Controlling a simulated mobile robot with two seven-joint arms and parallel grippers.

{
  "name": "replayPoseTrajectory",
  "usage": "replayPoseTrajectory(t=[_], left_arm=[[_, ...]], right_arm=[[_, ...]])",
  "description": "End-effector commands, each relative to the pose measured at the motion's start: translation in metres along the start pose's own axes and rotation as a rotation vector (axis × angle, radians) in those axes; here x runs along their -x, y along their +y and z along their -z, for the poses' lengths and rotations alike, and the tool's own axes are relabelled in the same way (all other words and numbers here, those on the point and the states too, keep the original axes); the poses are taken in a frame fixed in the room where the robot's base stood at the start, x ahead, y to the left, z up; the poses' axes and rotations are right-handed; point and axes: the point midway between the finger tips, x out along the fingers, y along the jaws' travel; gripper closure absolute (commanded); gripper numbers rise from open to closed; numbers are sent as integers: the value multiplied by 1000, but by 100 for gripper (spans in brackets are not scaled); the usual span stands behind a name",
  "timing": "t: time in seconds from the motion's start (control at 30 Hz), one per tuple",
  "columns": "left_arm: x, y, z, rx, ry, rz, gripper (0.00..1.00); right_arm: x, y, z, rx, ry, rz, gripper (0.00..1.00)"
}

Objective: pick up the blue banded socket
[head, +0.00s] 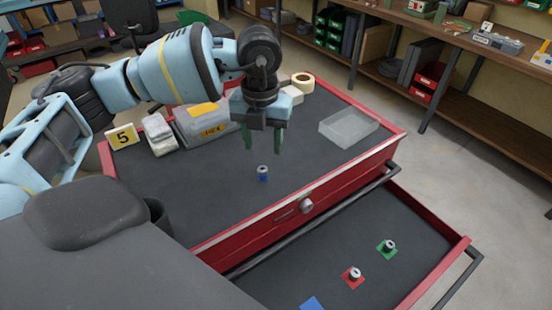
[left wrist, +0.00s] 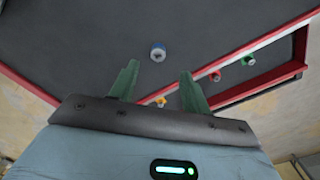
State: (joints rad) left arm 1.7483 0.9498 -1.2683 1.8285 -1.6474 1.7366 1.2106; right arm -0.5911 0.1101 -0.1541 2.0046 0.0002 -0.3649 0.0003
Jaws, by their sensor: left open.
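The blue banded socket (head: 262,173) stands alone on the dark top of the red cabinet. It also shows in the left wrist view (left wrist: 158,52), ahead of the fingertips. My left gripper (head: 263,148) points down above the cabinet top, near the socket and apart from it. Its two green fingers are spread and empty, as the left wrist view (left wrist: 160,82) also shows. My right gripper is not in view.
The open drawer below holds a socket on a red square (head: 352,274), one on a green square (head: 388,247), and a blue square (head: 312,304).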

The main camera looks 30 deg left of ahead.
Motion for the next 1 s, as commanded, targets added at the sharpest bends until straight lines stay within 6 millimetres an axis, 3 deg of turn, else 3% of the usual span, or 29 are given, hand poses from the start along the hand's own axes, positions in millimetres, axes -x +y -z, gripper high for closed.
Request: replayPoseTrajectory(t=[0.17, 0.43, 0.67, 1.0], left_arm=[[-1, 0, 0, 0, 1, 0, 53], [-24, 0, 0, 0, 2, 0, 53], [-31, 0, 0, 0, 1, 1, 53], [-74, 2, 1, -1, 1, 0, 53]], right_arm=[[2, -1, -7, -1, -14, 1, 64], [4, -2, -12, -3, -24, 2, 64], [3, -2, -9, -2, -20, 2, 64], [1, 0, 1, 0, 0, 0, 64]])
